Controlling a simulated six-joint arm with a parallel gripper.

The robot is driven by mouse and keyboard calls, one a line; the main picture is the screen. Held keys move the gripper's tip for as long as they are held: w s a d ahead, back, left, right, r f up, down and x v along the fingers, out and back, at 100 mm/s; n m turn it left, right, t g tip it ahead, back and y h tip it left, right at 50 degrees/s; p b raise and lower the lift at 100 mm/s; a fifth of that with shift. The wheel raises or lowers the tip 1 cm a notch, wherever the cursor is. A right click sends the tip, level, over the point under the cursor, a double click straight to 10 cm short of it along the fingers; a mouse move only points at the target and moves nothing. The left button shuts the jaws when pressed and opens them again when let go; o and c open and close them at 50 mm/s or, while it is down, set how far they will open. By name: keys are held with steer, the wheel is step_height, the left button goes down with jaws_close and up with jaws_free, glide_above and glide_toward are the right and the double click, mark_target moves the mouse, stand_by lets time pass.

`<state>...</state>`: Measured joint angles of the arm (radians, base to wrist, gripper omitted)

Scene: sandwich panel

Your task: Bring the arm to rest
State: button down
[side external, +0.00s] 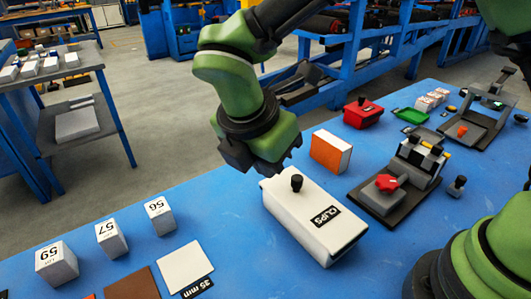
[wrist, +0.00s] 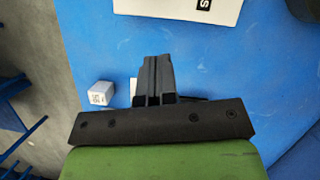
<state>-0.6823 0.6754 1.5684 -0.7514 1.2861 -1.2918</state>
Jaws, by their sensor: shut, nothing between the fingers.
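My arm reaches in from the top of the side view, green with dark joints. My gripper (side external: 258,166) points down just behind and left of the white box labelled CLIPS (side external: 312,218), above the blue table (side external: 240,225). In the wrist view the dark fingers (wrist: 155,72) lie together with nothing between them. The CLIPS box has a black knob (side external: 297,183) on its lid, and its edge shows at the top of the wrist view (wrist: 180,8). Whether the gripper touches anything is hard to tell, but the wrist view shows bare table beyond the fingertips.
White numbered blocks (side external: 109,238) stand at the table's left, near a white tile (side external: 185,267) and a brown tile (side external: 132,284). An orange block (side external: 331,151), a red box (side external: 362,113) and a fixture with a red knob (side external: 388,183) stand right of the gripper.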

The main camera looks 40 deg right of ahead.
steer(key=s+d+r+m+t+y, duration=0.1)
steer(key=s+d+r+m+y, duration=0.35)
steer(key=d+r+m, duration=0.5)
steer(key=s+d+r+m+t+y, duration=0.1)
steer(key=s+d+r+m+t, duration=0.1)
steer(key=s+m, duration=0.3)
steer(key=s+d+r+m+t, duration=0.2)
steer(key=s+m, duration=0.3)
steer(key=m, duration=0.5)
steer(key=shift+s+t+y, duration=0.15)
steer(key=shift+t+y, duration=0.2)
steer(key=shift+t, duration=0.15)
steer(key=shift+m, duration=0.25)
